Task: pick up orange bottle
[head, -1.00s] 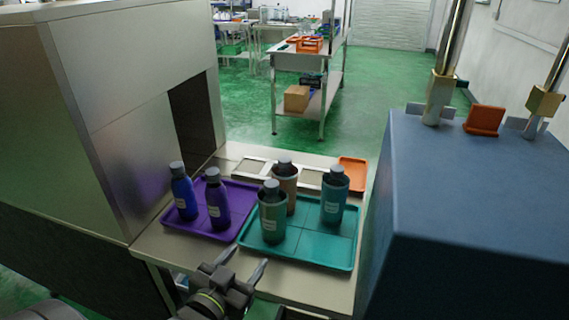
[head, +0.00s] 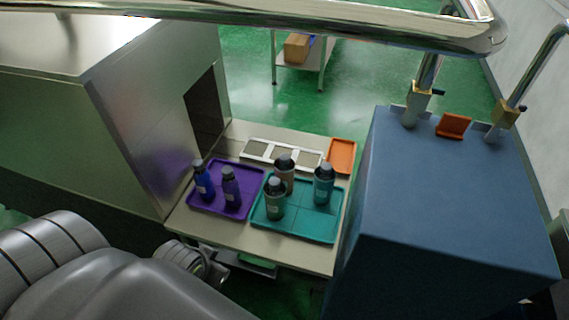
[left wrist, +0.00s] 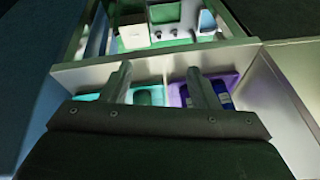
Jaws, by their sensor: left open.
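No bottle shows a clear bright orange. A brownish bottle (head: 284,175) with a dark cap stands upright at the back left of the teal tray (head: 322,235); it may be the orange one. A dark green bottle (head: 274,200) stands in front of it and a teal bottle (head: 323,185) to its right. My left gripper (left wrist: 158,68) is open and empty in the left wrist view, with the trays beyond its fingers. In the head view my left arm covers the lower left, and its fingers are not clear. My right gripper is not in view.
A purple tray (head: 238,214) holds a blue bottle (head: 203,182) and a purple bottle (head: 231,189). An empty orange tray (head: 342,155) lies at the table's back right. A metal cabinet stands left, a blue box (head: 450,200) right. A chrome bar crosses the top.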

